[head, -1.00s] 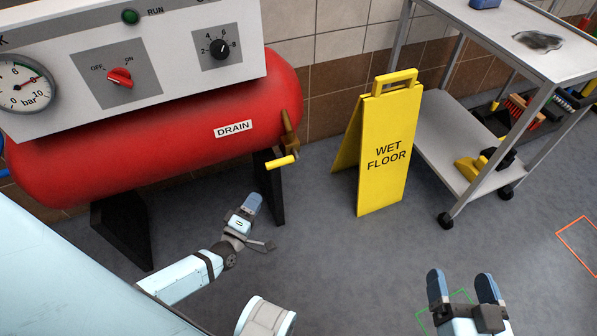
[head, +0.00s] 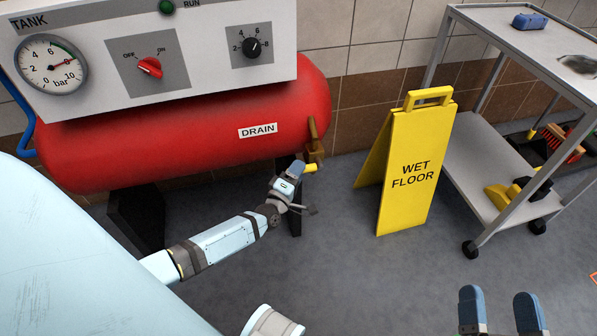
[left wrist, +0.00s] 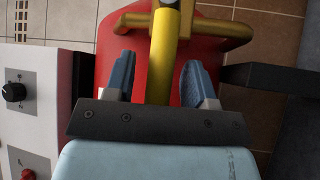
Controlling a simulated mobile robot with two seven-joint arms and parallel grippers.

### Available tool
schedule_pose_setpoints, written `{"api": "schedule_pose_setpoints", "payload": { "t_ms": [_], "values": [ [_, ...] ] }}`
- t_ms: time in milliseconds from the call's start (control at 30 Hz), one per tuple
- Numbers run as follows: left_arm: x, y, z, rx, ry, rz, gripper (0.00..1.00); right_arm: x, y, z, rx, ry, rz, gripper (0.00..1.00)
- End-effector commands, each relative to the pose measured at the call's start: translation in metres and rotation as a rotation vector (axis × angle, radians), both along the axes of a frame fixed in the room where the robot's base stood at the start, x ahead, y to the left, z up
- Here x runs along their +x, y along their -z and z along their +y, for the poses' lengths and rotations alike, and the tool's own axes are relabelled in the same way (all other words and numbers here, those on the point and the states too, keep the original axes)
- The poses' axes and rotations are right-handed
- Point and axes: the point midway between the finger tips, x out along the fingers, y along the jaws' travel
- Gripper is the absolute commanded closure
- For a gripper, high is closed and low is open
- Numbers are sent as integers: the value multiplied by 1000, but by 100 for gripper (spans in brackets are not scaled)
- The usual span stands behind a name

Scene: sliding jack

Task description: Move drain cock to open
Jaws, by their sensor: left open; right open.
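The drain cock has a brass body (head: 314,145) at the right end of the red tank (head: 190,140), beside the DRAIN label. Its yellow lever (head: 311,168) sticks out below; the gripper hides part of it. My left gripper (head: 291,174) is at the lever. In the left wrist view the yellow lever (left wrist: 161,60) runs between the two open blue fingers of the left gripper (left wrist: 158,78), with visible gaps at both sides. The brass body (left wrist: 222,36) shows beyond them. My right gripper (head: 501,306) is open and empty at the lower right, over the floor.
A yellow WET FLOOR sign (head: 409,170) stands right of the tank. A grey trolley (head: 480,165) with tools is further right. The control panel (head: 205,70) sits on top of the tank. Dark tank legs (head: 135,218) stand below it; the floor between is clear.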

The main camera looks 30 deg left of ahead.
Motion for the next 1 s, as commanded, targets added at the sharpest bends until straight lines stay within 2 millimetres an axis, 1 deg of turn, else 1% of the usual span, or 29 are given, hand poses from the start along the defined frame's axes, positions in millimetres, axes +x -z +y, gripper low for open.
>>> {"api": "schedule_pose_setpoints", "payload": {
  "t_ms": [133, 400, 567, 600, 633, 867, 1000],
  "values": [
    [8, -1, 1, 0, 0, 0, 50, 0, -3, 0, 11, -2, -16, 16],
    [9, -2, 1, 0, 0, 1, 50, 1, -6, 1, 13, -4, -24, 16],
    [9, -2, 1, 0, 0, 1, 87, 2, -7, 1, 12, -5, -26, 16],
    [8, -1, 1, 0, 0, 1, 96, 1, -6, 1, 12, -5, -26, 16],
    [8, -1, 1, 0, 0, 1, 100, 1, -6, 1, 12, -5, -26, 16],
    [6, 0, 1, -5, 1, -4, 100, 0, -3, 1, 14, -5, -21, 16],
    [-6, 4, 2, -26, 1, -28, 100, -4, -1, 3, 34, -12, -31, 16]
  ]
}}
